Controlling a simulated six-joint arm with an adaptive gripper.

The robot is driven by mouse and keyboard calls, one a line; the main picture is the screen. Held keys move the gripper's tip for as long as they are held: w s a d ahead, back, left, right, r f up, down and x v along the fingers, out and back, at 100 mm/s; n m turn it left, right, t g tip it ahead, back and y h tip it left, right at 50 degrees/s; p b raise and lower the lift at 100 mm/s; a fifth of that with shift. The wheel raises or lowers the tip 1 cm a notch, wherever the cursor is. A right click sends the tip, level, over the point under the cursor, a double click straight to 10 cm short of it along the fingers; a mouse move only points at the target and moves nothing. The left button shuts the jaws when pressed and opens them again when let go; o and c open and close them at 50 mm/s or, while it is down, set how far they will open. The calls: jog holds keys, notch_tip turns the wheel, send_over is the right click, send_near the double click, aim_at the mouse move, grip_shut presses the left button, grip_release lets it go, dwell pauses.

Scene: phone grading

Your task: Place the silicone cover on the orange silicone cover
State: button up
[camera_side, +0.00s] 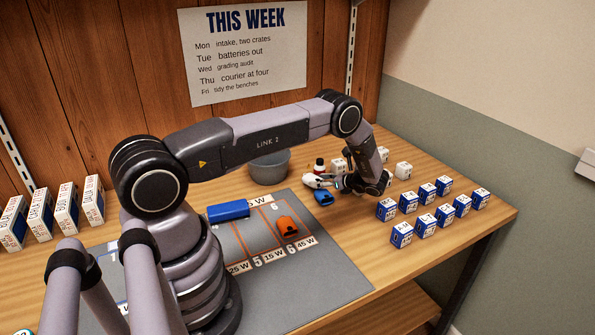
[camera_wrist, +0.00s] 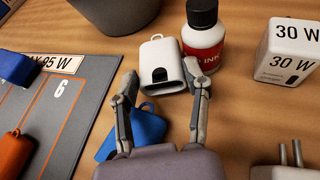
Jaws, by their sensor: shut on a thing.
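The white silicone cover (camera_wrist: 158,52), with a loop on top and a dark slot, sits between the fingertips of my gripper (camera_wrist: 164,88) in the wrist view. My gripper is shut on it. In the side view the white cover (camera_side: 314,181) shows just left of my gripper (camera_side: 334,183). The orange silicone cover (camera_side: 286,227) lies on the grey mat, between orange lines near the 15 W and 45 W labels. Part of it shows at the lower left of the wrist view (camera_wrist: 14,155). My gripper is off to the right of the mat, away from it.
A blue cover (camera_side: 323,198) lies on the table close below my gripper. A bottle with a red label (camera_wrist: 203,38) stands beside the white cover. A grey bin (camera_side: 269,168), a blue block (camera_side: 228,210) and several white and blue chargers (camera_side: 408,201) stand around.

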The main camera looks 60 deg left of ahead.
jog(key=s+d+r, duration=0.2)
jog(key=s+r, duration=0.2)
jog(key=r, duration=0.4)
notch_tip(320, 180, up, 2)
jog(key=m+t+y, duration=0.1)
jog(key=m+t, duration=0.3)
send_over(287, 227)
jog(key=w+d, duration=0.1)
jog(key=shift+t, duration=0.3)
jog(key=f, duration=0.8)
jog(key=shift+s+d, duration=0.2)
jog(key=shift+d, duration=0.15)
jog(key=shift+f, duration=0.15)
jog(key=o, duration=1.1)
